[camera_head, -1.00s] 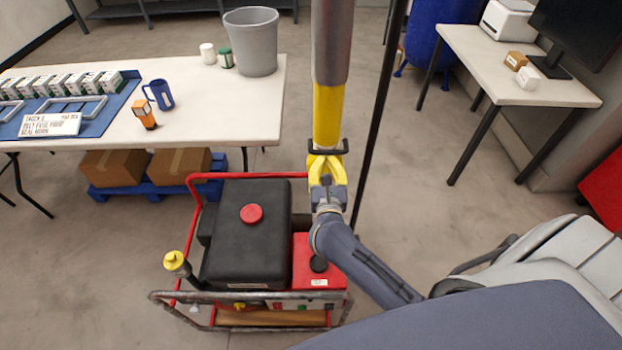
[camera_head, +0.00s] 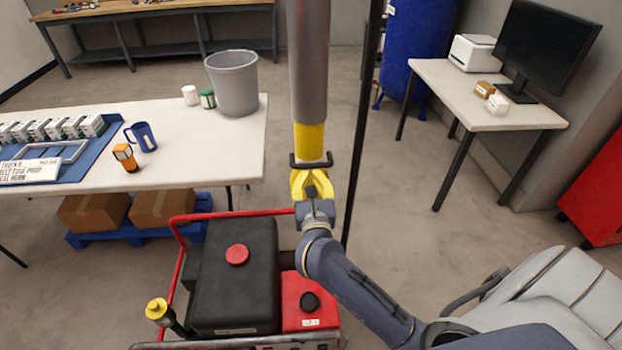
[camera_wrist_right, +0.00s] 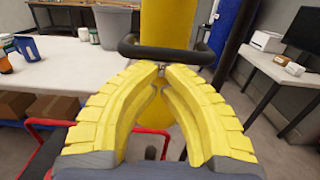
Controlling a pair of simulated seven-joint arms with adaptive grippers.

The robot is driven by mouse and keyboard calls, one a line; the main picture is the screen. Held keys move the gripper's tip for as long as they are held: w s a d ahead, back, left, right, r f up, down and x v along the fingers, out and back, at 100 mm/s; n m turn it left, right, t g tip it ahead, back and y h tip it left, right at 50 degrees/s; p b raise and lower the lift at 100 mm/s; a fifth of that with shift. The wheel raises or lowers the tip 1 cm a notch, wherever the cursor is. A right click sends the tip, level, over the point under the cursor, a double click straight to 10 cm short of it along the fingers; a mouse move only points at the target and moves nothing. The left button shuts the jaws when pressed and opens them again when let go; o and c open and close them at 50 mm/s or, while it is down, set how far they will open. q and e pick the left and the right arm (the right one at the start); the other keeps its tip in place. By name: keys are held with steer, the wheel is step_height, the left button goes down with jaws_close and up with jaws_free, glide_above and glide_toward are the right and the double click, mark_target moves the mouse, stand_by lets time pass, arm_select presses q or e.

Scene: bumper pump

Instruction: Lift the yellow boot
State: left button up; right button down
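The yellow boot (camera_head: 310,142) is an upright yellow sleeve at the lower end of a thick grey vertical pole (camera_head: 307,60). A black handle bar (camera_head: 311,164) sticks out at its front. It also shows in the right wrist view (camera_wrist_right: 166,25), with the handle (camera_wrist_right: 165,52) just beyond my fingertips. My right gripper (camera_head: 309,172) has yellow fingers with their tips close together at the handle, shut on it; the exact contact is partly hidden. The boot's lower end is hidden behind the gripper. My left gripper is not in view.
A red-framed black generator (camera_head: 235,280) stands below left of the gripper. A white table (camera_head: 215,150) with a grey bucket (camera_head: 236,85) and blue mug is at left. A thin black post (camera_head: 362,130) rises just right of the pole.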

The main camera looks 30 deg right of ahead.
steer(key=s+a+f, duration=0.4)
steer(key=s, duration=0.6)
steer(key=shift+f, duration=0.2)
steer(key=shift+a, duration=0.1)
stand_by(0.4)
